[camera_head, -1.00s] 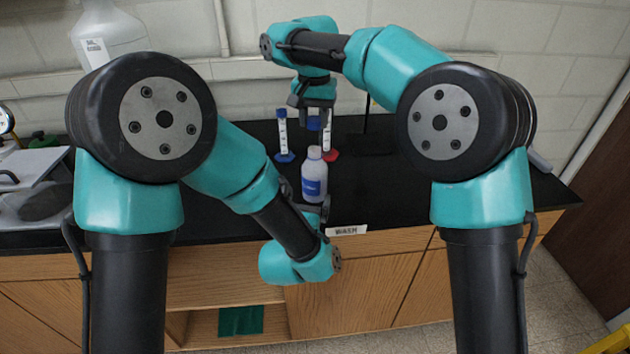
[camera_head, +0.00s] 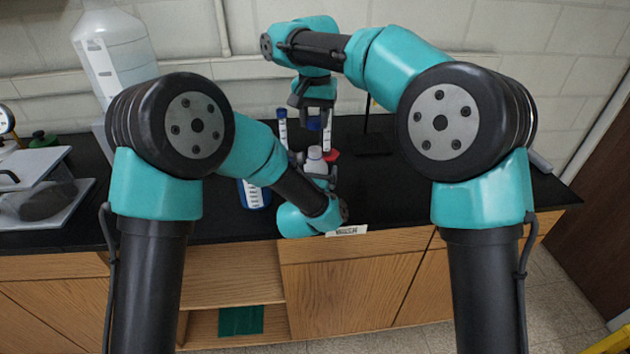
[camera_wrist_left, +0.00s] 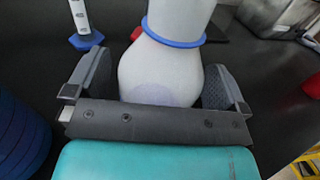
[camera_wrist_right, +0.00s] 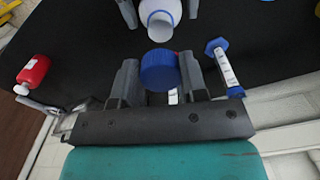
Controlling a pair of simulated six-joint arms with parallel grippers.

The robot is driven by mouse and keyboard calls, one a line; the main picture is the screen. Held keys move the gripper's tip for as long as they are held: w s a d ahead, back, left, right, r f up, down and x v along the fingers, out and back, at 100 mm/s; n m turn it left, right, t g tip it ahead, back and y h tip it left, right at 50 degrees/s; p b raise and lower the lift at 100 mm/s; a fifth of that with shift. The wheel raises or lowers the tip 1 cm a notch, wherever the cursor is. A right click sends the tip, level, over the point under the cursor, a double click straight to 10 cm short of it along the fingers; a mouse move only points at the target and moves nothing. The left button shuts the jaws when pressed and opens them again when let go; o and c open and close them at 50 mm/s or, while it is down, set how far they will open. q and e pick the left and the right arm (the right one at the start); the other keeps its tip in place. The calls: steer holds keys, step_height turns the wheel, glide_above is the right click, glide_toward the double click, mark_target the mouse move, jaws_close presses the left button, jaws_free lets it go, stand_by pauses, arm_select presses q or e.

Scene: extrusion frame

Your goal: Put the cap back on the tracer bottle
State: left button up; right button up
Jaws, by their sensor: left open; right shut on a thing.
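The white tracer bottle (camera_head: 315,154) stands upright on the black bench, its lower part hidden by my left gripper in the head view. My left gripper (camera_head: 316,170) is open. In the left wrist view its fingers (camera_wrist_left: 155,88) are on either side of the bottle (camera_wrist_left: 160,65), which has a blue ring around its neck. My right gripper (camera_head: 315,104) is shut on the blue cap (camera_wrist_right: 160,70) and holds it above and behind the bottle. The cap is also visible in the head view (camera_head: 314,123). The bottle's mouth (camera_wrist_right: 160,22) is uncapped and apart from the cap.
A graduated cylinder with a blue base (camera_wrist_right: 226,68) and one with a red base (camera_head: 328,135) stand behind the bottle. A blue-marked container (camera_head: 253,194) stands left of my left forearm. A small red bottle (camera_wrist_right: 33,72) shows in the right wrist view.

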mark_target(315, 150)
arm_select(q)
steer(key=shift+w, duration=0.1)
steer(key=shift+c, duration=0.3)
steer(key=c, duration=1.2)
arm_select(e)
steer(key=shift+f, duration=2.5)
